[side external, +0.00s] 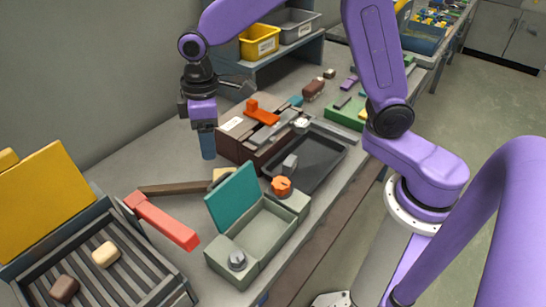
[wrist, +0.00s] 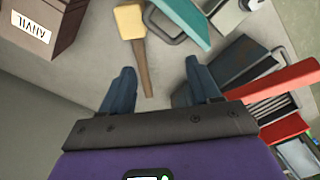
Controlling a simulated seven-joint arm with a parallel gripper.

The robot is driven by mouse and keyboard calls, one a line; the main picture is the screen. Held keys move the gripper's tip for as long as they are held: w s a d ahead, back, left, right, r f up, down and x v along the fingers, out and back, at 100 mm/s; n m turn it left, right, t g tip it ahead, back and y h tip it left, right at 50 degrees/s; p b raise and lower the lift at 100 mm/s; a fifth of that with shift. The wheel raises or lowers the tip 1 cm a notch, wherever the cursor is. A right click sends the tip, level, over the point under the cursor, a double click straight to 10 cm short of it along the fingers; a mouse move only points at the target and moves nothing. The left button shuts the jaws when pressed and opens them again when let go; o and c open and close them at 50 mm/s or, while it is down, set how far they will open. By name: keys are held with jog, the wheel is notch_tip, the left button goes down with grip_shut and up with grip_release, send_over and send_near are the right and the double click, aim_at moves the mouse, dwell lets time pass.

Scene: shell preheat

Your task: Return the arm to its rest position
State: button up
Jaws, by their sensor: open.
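My gripper (side external: 207,150) hangs pointing down over the left part of the bench in the side view, next to the brown box (side external: 232,147). In the wrist view, its two blue fingers stand wide apart with nothing between them, so my gripper (wrist: 160,85) is open and empty. The bench top shows beneath the fingers. A mallet-like tool with a yellow head and wooden handle (wrist: 139,55) lies beyond the fingertips. In the side view its handle (side external: 175,188) lies on the bench, below and left of my gripper.
A grey-green box with a raised teal lid (side external: 234,196) stands at front centre. A slotted tray with a raised yellow lid (side external: 45,205) and a red handle (side external: 165,222) is at left. A black tray (side external: 318,155) lies right of the brown box. Shelf bins (side external: 259,40) stand behind.

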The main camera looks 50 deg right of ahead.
jog(key=s+d+n, duration=0.1)
jog(key=s+d, duration=0.3)
jog(key=s, duration=0.4)
jog(key=s+d+r, duration=0.1)
jog(key=s+d, duration=0.4)
jog(key=s, duration=0.4)
jog(key=s+d+n, duration=0.1)
jog(key=s+d, duration=0.3)
jog(key=s, duration=0.4)
jog(key=shift+s+d+r+n, duration=0.2)
jog(key=shift+d+n, duration=0.1)
